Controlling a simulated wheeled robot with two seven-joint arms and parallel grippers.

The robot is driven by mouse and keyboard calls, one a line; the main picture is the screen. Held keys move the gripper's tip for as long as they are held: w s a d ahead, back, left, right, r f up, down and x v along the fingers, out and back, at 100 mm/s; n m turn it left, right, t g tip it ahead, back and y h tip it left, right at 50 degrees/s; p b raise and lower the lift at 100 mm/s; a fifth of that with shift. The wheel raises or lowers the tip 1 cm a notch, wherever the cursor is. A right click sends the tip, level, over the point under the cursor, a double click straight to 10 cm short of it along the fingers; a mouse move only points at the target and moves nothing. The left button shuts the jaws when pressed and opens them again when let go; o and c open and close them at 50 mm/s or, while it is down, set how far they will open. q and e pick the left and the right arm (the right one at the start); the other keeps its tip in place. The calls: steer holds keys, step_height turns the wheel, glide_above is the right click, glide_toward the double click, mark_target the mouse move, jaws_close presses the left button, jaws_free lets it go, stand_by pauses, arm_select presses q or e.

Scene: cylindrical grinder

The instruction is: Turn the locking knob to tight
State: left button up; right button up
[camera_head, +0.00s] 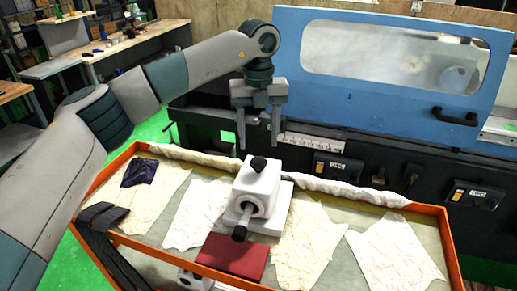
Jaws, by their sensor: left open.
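A white block-shaped fixture (262,190) stands in the orange-rimmed tray at the middle of the picture. A black knob (258,164) sits on its top; I take this as the locking knob. A black handle (240,231) sticks out of the round opening in its front. My left gripper (258,145) points down just above the top knob. Its two fingers are apart, one to each side of the knob in the picture, with nothing between them. Whether the fingertips reach the knob's height I cannot tell. My right gripper is not in view.
The tray (449,245) holds crumpled pale cloths (390,250), a dark purple cloth (139,172) and a red block (232,256). Behind it stands the grinder, with a blue windowed door (290,40) and a black handle (455,117). A workbench (120,45) is at the back left.

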mark_target(258, 160)
arm_select(q)
step_height(258, 160, down, 5)
steer(key=shift+r+p, duration=0.1)
steer(key=shift+p, duration=0.9)
steer(key=shift+f, duration=0.75)
steer(key=c, duration=1.1)
